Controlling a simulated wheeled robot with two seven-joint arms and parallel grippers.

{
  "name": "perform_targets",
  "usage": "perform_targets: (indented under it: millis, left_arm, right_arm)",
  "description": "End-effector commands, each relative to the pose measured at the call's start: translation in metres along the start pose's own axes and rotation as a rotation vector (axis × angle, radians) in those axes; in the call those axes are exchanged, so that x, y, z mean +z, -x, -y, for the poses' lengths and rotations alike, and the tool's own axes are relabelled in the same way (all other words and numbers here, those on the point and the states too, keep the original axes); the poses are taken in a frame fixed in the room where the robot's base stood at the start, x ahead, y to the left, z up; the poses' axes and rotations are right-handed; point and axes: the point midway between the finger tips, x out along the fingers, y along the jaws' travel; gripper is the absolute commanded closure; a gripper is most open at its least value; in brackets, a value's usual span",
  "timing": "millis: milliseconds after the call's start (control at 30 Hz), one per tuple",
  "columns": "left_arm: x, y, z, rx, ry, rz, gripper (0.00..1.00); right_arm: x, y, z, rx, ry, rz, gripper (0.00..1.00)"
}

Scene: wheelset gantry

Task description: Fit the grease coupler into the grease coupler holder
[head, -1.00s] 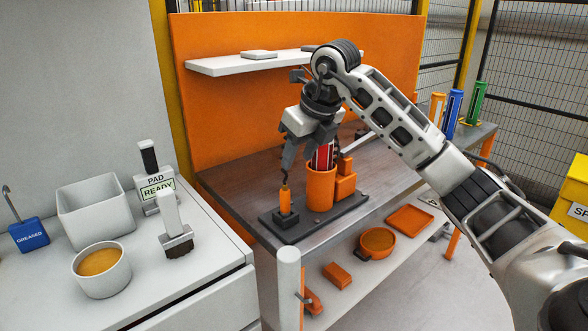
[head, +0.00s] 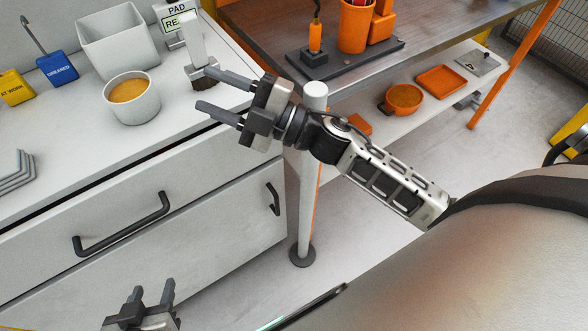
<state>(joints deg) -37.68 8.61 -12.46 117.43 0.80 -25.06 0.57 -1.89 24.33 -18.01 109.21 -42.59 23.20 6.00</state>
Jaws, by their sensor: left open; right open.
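The grease coupler (head: 315,38) appears to be the slim orange cylinder with a thin dark stem on top. It stands upright at the dark block that looks like the grease coupler holder (head: 313,58); how deep it sits I cannot tell. My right gripper (head: 205,91) is open and empty, over the front edge of the white counter, well apart from the coupler. My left gripper (head: 152,288) is open and empty at the bottom left, in front of the drawers.
An orange cup (head: 353,28) shares the dark base plate (head: 350,62) with the holder. A white post (head: 306,180) stands at the workbench corner. A brush, a pot of orange grease (head: 131,100) and a white bin (head: 117,40) sit on the counter.

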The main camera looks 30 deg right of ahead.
Motion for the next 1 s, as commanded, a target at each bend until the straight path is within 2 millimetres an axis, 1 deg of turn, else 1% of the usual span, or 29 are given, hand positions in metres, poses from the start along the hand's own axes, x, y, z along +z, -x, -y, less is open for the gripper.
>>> perform_targets:
  millis: [33,67,100,167,200,300,400,500,567,1000]
  left_arm:
    - [0.0,0.0,0.0,0.0,0.0,0.0,0.53]
    - [0.0,0.0,0.0,0.0,0.0,0.0,0.53]
    - [0.0,0.0,0.0,0.0,0.0,0.0,0.53]
    - [0.0,0.0,0.0,0.0,0.0,0.0,0.53]
    - [0.0,0.0,0.0,0.0,0.0,0.0,0.53]
    - [0.0,0.0,0.0,0.0,0.0,0.001,0.53]
    - [0.001,0.0,0.0,0.0,0.0,0.001,0.53]
    - [0.001,0.0,0.0,0.0,0.0,0.002,0.53]
    - [0.001,0.0,0.0,0.0,0.0,0.003,0.53]
    - [0.006,0.002,-0.001,0.0,0.003,0.013,0.53]
  right_arm:
    - [0.014,0.022,0.021,0.046,-0.183,0.165,0.57]
    - [0.024,0.037,0.034,0.067,-0.287,0.271,0.57]
    - [0.035,0.06,0.057,0.084,-0.432,0.419,0.57]
    - [0.044,0.098,0.094,0.087,-0.634,0.628,0.57]
    - [0.045,0.121,0.117,0.079,-0.744,0.742,0.57]
    - [0.034,0.166,0.162,0.043,-0.953,0.95,0.57]
    - [0.021,0.193,0.189,0.01,-1.079,1.071,0.57]
    - [0.013,0.204,0.201,-0.008,-1.136,1.123,0.57]
    - [0.012,0.206,0.204,-0.012,-1.148,1.133,0.57]
    - [0.012,0.206,0.203,-0.013,-1.144,1.132,0.57]
